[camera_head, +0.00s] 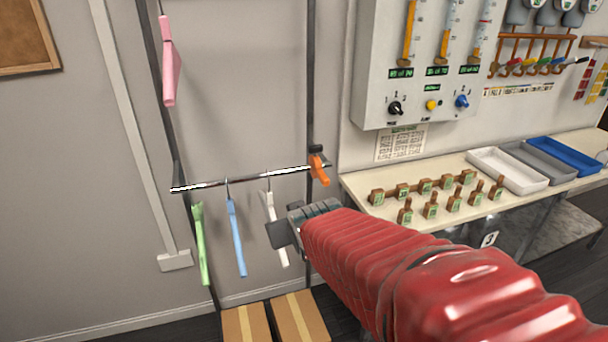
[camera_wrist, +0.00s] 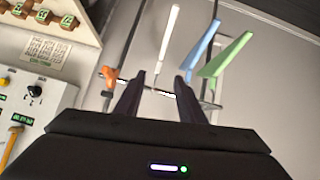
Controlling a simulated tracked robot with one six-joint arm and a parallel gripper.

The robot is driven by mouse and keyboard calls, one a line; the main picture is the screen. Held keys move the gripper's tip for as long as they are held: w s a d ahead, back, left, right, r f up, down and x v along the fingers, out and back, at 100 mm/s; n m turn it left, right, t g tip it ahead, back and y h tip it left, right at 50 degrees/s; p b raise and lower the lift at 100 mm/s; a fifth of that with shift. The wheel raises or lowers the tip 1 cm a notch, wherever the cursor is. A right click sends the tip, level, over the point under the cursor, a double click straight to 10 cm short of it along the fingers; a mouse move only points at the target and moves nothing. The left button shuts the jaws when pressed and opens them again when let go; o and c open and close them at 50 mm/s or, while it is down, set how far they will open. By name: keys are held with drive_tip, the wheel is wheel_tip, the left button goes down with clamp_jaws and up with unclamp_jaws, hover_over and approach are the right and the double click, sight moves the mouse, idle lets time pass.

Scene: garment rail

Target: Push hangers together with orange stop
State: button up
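A dark rail (camera_head: 250,178) with a bright strip along it carries a green hanger (camera_head: 201,243), a blue hanger (camera_head: 237,238) and a white hanger (camera_head: 275,230), left to right, spaced apart. The orange stop (camera_head: 318,169) sits at the rail's right end by the post. My gripper (camera_head: 279,234) is beside the white hanger and partly overlaps it. In the wrist view, my gripper (camera_wrist: 158,92) has its two dark fingers apart with nothing held between them. The white hanger (camera_wrist: 169,38) shows beyond the fingers, the orange stop (camera_wrist: 109,75) to their left, blue and green hangers to the right.
A pink hanger (camera_head: 168,62) hangs higher on the left. Striped boxes (camera_head: 247,324) stand on the floor below the rail. A table (camera_head: 357,187) with wooden blocks and trays is on the right, under a grey control panel (camera_head: 372,75).

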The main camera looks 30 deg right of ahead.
drive_tip(key=w+d+f+t, duration=0.1)
drive_tip(key=d+f+t, duration=0.1)
drive_tip(key=d, duration=0.4)
drive_tip(key=w+d+f+t, duration=0.2)
drive_tip(key=d+t, duration=0.1)
drive_tip(key=d, duration=0.3)
drive_tip(key=w+d+f+m+t+h, duration=0.1)
drive_tip(key=d+f+t, duration=0.1)
drive_tip(key=d, duration=0.4)
drive_tip(key=shift+w+d+t, duration=0.15)
drive_tip(key=shift+w+t, duration=0.1)
drive_tip(key=shift+t, duration=0.15)
